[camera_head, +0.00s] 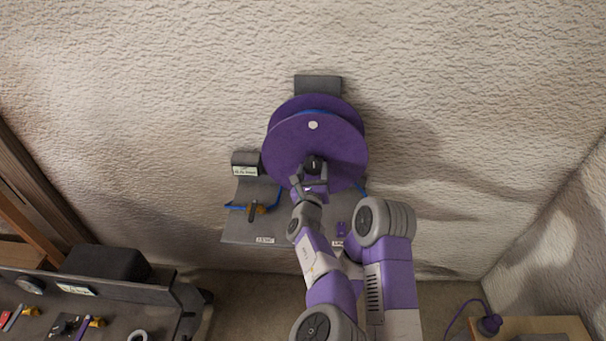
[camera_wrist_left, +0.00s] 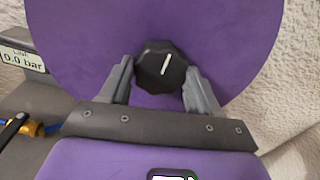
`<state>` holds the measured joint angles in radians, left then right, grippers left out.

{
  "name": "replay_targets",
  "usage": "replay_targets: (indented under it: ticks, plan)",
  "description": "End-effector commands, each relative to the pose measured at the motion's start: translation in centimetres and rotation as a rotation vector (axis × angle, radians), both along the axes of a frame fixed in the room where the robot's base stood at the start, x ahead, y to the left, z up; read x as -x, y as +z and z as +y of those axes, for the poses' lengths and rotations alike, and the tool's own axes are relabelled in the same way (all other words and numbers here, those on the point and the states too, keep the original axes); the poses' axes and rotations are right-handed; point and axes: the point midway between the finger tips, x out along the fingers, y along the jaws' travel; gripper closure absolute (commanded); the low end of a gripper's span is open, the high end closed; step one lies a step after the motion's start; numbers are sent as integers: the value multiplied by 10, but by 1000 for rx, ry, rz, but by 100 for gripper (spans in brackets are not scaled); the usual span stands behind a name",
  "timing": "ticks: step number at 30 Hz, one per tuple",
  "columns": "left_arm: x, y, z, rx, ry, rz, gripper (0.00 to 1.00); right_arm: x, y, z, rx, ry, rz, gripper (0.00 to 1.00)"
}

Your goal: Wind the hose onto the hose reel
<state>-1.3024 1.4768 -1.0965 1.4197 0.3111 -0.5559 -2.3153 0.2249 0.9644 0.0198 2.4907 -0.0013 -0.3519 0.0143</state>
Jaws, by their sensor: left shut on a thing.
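More blue hose (camera_head: 235,207) shows low on the left beside a brass fitting (camera_head: 260,209), and a short piece shows right of the reel. My left gripper (camera_head: 311,178) is shut on the black crank knob (camera_head: 314,164) at the lower part of the front disc. In the left wrist view the knob (camera_wrist_left: 163,66) sits between the two grey fingers (camera_wrist_left: 160,82). My right gripper is out of view.
A grey panel (camera_head: 240,229) with labels lies below the reel, and a pressure gauge label (camera_wrist_left: 22,60) is left of it. A dark bench (camera_head: 110,315) with small tools stands at lower left. A wooden table (camera_head: 550,326) is at lower right.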

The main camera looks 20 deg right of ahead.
Motion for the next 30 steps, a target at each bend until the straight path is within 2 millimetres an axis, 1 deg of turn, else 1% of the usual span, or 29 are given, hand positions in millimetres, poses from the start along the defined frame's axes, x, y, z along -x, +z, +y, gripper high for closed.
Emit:
replay_targets:
  ticks: [11, 12, 16, 17, 25, 30]
  plan:
    - [0, 2, -1, -2, -3, -5, 93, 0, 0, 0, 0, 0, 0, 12]
    - [0, 2, -1, -1, -3, -5, 34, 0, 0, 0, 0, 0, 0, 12]
    - [0, 2, -1, -2, -2, -4, 14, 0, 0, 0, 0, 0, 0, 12]
    - [0, 2, -1, -2, -2, -4, 12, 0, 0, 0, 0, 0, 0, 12]
    - [1, 1, 0, -2, -2, -3, 12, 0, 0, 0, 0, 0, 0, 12]
    - [10, 1, 3, -3, -2, -3, 12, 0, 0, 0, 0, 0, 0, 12]
